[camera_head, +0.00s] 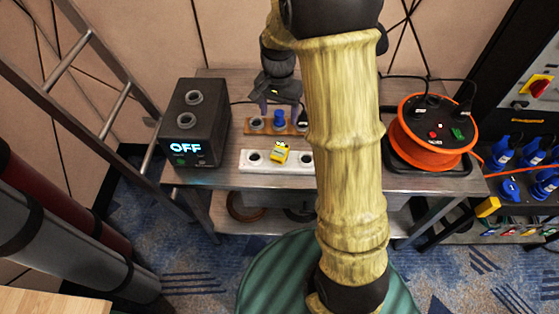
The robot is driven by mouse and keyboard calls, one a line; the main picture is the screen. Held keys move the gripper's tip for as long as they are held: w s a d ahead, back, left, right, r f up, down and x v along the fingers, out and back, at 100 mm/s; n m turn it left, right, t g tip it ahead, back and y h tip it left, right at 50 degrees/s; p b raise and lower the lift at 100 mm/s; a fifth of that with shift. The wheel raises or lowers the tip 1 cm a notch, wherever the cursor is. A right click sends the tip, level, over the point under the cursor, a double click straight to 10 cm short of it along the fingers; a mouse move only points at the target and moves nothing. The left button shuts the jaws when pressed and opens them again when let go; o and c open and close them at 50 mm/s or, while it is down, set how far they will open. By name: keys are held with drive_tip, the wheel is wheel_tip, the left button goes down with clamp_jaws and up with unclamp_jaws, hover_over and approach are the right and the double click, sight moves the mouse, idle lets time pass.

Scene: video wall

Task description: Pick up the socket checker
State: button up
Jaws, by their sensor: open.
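The socket checker appears to be the small yellow block (280,152), seated at the middle of a white socket strip (266,168) at the table's front edge. My gripper (280,110) points down with its two fingers spread apart and empty. In the picture it is above and behind the yellow block, over a brown socket strip (262,131). A blue plug (279,118) stands in that strip and shows between the fingers. I cannot tell the fingers' exact height over it. My arm hides the right end of the white strip.
A dark box reading OFF (194,125) stands left on the grey table (235,181). An orange cable reel (432,133) stands right, with cables behind it. A ladder (85,80) leans at left. A panel with blue plugs (515,170) stands at far right.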

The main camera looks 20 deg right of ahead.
drive_tip(key=shift+r, duration=0.15)
drive_tip(key=p, duration=0.1)
approach(280, 150)
wheel_tip(280, 150, down, 5)
drive_tip(key=shift+w+a+f, duration=0.1)
idle(0.4)
drive_tip(key=shift+f, duration=0.1)
drive_tip(key=shift+f+p, duration=0.5)
drive_tip(key=shift+f, duration=2)
